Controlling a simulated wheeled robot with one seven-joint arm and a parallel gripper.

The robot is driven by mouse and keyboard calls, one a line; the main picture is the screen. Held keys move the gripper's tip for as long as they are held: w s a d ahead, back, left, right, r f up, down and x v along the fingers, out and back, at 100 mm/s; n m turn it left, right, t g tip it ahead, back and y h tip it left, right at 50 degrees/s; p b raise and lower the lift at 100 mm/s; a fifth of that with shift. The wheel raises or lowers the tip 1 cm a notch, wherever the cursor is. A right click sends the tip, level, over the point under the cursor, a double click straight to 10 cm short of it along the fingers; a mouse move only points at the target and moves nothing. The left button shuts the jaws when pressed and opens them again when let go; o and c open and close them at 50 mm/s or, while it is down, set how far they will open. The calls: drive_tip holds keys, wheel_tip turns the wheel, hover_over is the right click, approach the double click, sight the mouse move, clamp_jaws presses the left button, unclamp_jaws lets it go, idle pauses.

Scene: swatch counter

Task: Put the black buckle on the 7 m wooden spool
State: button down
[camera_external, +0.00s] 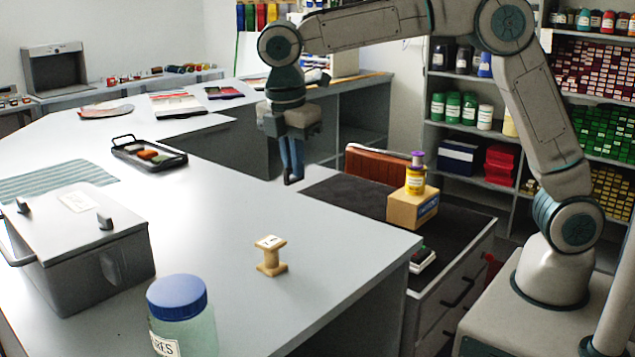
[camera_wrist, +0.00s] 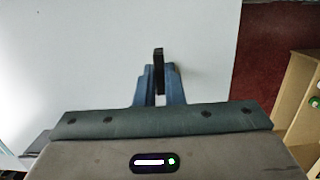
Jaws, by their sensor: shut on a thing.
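My gripper (camera_external: 291,178) hangs pointing down from my arm, near the right edge of the white counter in the external view. In the wrist view my gripper (camera_wrist: 159,98) is shut on the black buckle (camera_wrist: 158,68), a small dark piece standing out between the blue fingers. In the external view the buckle is too small to make out clearly. The wooden spool (camera_external: 270,258) stands upright on the counter, nearer the camera than my gripper. Its top bears a white label, too small to read surely. Its top looks bare. The spool does not show in the wrist view.
A blue-lidded jar (camera_external: 180,300) and a grey lidded box (camera_external: 85,245) stand on the near counter. A black tray (camera_external: 150,153) with coloured pieces lies farther back. Counter around the spool is clear.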

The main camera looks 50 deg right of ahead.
drive_tip(key=a+f, duration=0.1)
drive_tip(key=a, duration=0.1)
drive_tip(key=a+f+p, duration=0.1)
drive_tip(key=a+f, duration=0.1)
drive_tip(key=a, duration=0.1)
drive_tip(key=s+a+f, duration=0.1)
drive_tip(key=a, duration=0.1)
drive_tip(key=shift+a+f, duration=0.15)
drive_tip(key=shift+a, duration=0.05)
drive_tip(key=shift+f+p, duration=0.55)
drive_tip(key=shift+f, duration=1.55)
drive_tip(key=shift+f, duration=0.2)
drive_tip(key=c, duration=1.5)
unclamp_jaws()
drive_tip(key=shift+c, duration=0.2)
